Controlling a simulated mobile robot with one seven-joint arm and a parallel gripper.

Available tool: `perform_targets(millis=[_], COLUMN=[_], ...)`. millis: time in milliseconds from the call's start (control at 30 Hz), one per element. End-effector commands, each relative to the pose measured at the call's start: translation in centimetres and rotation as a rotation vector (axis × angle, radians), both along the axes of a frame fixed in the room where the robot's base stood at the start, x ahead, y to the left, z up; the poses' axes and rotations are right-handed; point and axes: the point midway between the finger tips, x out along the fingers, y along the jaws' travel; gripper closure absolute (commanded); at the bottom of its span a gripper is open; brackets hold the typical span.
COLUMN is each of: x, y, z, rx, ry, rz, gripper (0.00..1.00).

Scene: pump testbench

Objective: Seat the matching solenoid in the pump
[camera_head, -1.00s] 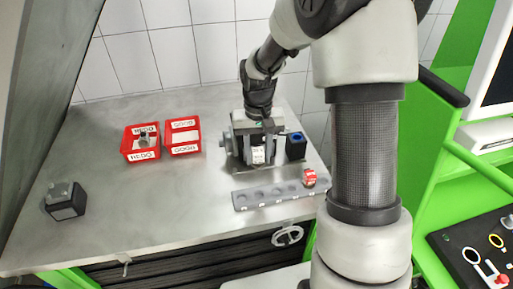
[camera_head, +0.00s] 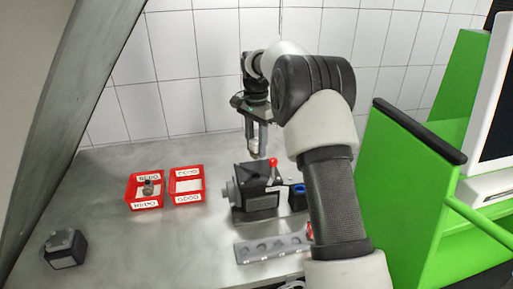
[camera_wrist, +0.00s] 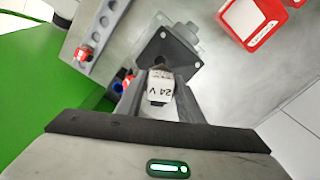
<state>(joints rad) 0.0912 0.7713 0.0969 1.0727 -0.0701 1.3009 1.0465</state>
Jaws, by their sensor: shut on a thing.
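My gripper (camera_head: 257,138) is shut on a pale solenoid (camera_wrist: 160,84) marked "24 V", seen between the fingers in the wrist view. In the head view the gripper points down and is above the pump, with a gap below the fingers. The pump (camera_head: 258,186) is a dark block with a grey round end at its left and a white label. In the wrist view the pump (camera_wrist: 166,46) lies beyond the solenoid's far end. The solenoid hides part of the pump's face, so I cannot see whether an opening lies behind it.
A red-tipped part (camera_head: 273,163) rises at the pump's right. A block with a blue top (camera_head: 298,190) stands beside it. A grey strip with round holes (camera_head: 268,248) lies in front. Two red labelled bins (camera_head: 144,204) (camera_head: 187,198) stand left. A dark cube (camera_head: 64,250) is far left.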

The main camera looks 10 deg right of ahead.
Motion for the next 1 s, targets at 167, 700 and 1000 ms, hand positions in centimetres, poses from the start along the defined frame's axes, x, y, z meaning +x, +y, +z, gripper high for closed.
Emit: perform_targets(millis=[167, 700, 1000], x=[0.0, 0.0, 0.0], y=[0.0, 0.0, 0.0], z=[-1.8, -6.6, -7.1], rx=[0.000, 0.000, 0.000], ry=[-0.001, -0.001, -0.001], rz=[0.001, 0.002, 0.002], gripper=[0.82, 0.82, 0.82])
